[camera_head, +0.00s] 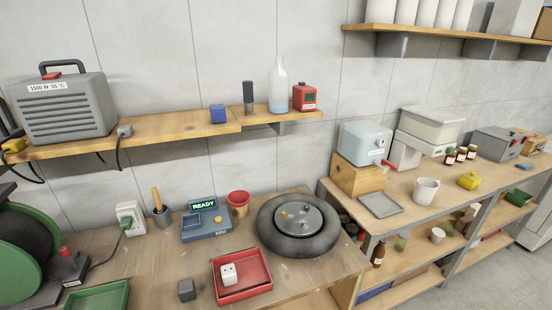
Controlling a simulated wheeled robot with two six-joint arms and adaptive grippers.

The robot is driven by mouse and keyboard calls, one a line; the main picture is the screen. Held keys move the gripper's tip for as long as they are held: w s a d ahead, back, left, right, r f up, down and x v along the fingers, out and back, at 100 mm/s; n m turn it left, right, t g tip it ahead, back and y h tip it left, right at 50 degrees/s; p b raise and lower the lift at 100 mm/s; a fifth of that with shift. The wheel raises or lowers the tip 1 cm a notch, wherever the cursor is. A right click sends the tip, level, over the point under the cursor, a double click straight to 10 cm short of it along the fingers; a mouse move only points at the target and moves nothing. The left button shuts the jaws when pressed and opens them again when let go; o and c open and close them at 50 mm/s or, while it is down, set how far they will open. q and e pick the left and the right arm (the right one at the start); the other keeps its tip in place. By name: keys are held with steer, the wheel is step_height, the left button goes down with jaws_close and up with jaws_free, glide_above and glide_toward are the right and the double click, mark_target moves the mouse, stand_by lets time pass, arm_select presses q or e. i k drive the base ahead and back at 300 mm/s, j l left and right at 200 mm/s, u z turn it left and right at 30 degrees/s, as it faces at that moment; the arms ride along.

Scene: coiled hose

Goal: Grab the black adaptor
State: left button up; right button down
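A small dark grey to black block (186,290), which looks like the black adaptor, sits on the wooden workbench (150,262) near its front edge, just left of the red tray (217,293). A white adaptor-like cube (228,274) with dark holes lies in the red tray. Neither of my grippers shows in the head view, and nothing is seen touching the dark block.
A green tray (98,297) lies left of the dark block. Behind are a blue device reading READY (205,226), a red pot (238,204), and a white socket box (130,217). A black ring with a round grey device (298,222) stands to the right. A green hose reel (20,255) is at far left.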

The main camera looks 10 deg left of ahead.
mark_target(186, 288)
steer(key=u, duration=1.25)
